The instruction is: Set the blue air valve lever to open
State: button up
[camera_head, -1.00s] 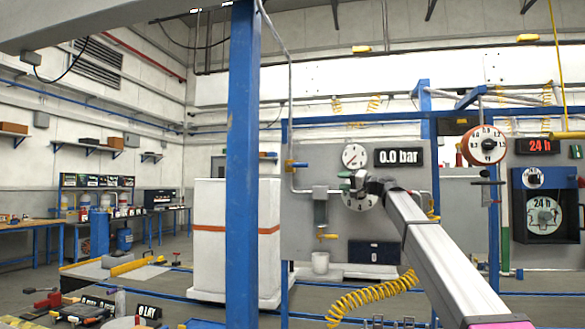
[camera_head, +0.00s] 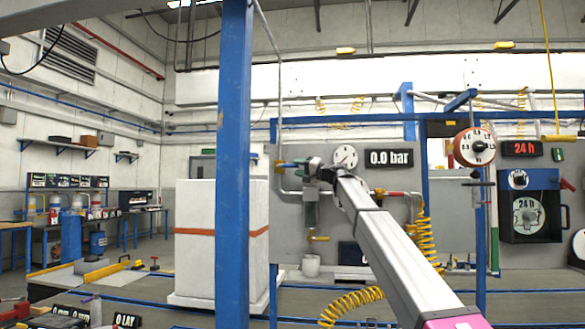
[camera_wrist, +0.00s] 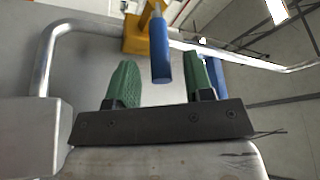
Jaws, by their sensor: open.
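The blue valve lever (camera_wrist: 161,62) shows in the wrist view, sticking out from a yellow valve body (camera_wrist: 135,42) on a metal pipe. My gripper (camera_wrist: 160,75) is open. Its green fingers stand on either side of the lever's end, the right finger nearer to it, and I see no contact. In the head view the valve lever (camera_head: 292,162) is small, at the panel's upper left. My gripper (camera_head: 309,166) is just right of it there and partly hides it.
A round gauge (camera_head: 344,157) and a "0.0 bar" display (camera_head: 390,157) are right of my gripper. A filter unit (camera_head: 311,210) hangs below it. A blue post (camera_head: 234,150) stands left in front. A yellow coiled hose (camera_head: 424,240) hangs at right.

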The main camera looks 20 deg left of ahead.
aim_at(298, 167)
jog(key=x, duration=0.3)
jog(key=shift+a, duration=0.15)
grip_shut()
